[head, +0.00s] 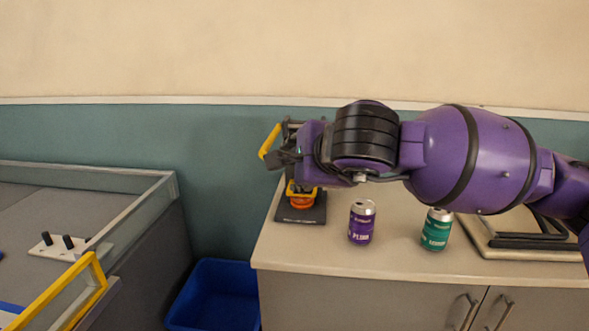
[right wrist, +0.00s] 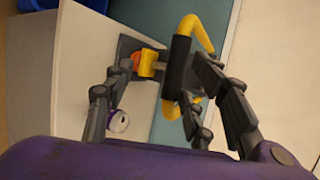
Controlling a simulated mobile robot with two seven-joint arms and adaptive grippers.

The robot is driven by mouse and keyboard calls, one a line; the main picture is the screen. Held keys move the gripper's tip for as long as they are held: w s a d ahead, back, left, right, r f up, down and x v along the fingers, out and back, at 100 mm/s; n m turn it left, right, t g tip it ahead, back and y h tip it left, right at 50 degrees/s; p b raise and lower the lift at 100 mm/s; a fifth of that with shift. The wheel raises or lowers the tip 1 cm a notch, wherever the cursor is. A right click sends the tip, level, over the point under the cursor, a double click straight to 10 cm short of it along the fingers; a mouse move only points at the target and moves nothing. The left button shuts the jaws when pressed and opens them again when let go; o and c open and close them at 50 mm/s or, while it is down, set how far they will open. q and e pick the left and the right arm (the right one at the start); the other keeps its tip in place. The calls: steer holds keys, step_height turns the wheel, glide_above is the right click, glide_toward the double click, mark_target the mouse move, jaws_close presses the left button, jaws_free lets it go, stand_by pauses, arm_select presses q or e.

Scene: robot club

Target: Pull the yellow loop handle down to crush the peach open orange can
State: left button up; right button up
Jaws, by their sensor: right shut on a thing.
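The can crusher stands on the left end of the counter, its dark base plate (head: 301,215) flat on the top. Its yellow loop handle (head: 269,141) is raised at the upper left of the crusher. The orange can (head: 302,203) sits low in the crusher under a yellow part; my arm and the crusher hide much of it. My right gripper (head: 284,156) is shut on the handle. In the right wrist view the yellow loop (right wrist: 197,35) with its black bar (right wrist: 177,70) shows between the fingers. My left gripper is not in view.
A purple can (head: 362,223) and a green can (head: 436,230) stand on the counter (head: 330,257) under my right arm. A framed panel (head: 490,240) lies at the right. A blue bin (head: 215,295) is on the floor left of the counter. A walled grey table (head: 60,200) is at far left.

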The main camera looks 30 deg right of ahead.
steer(key=v, duration=0.9)
steer(key=shift+s+a, duration=0.2)
steer(key=shift+s, duration=0.05)
steer(key=shift+a, duration=0.1)
